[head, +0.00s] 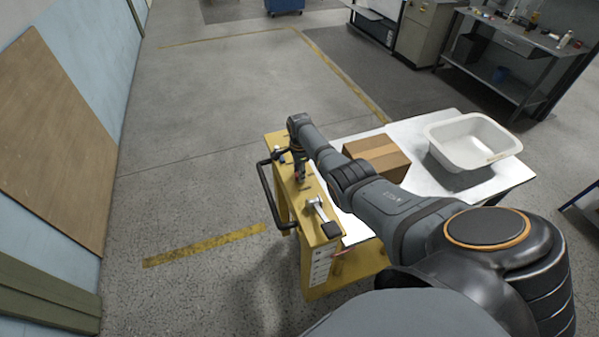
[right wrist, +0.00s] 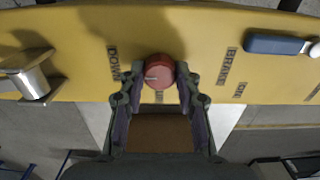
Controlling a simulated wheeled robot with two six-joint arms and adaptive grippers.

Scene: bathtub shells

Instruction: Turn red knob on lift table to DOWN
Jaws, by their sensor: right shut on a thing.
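The lift table has a yellow end panel (head: 283,165) and a white top. In the right wrist view the red knob (right wrist: 159,68) sits on the yellow panel, with a pale mark on its left side pointing roughly left, toward the DOWN label (right wrist: 113,63). My right gripper (right wrist: 160,78) is shut on the knob, one finger on each side. In the head view my right gripper (head: 300,176) is low over the panel, and the knob is mostly hidden there. A label below the knob is partly covered. My left gripper is not in view.
A metal lever with a dark handle (head: 331,229) and a black push bar (head: 268,195) are on the panel. A blue-handled lever (right wrist: 272,43) is near a BRAKE label (right wrist: 231,62). A cardboard box (head: 378,153) and white basin (head: 470,142) stand on the top. Floor to the left is clear.

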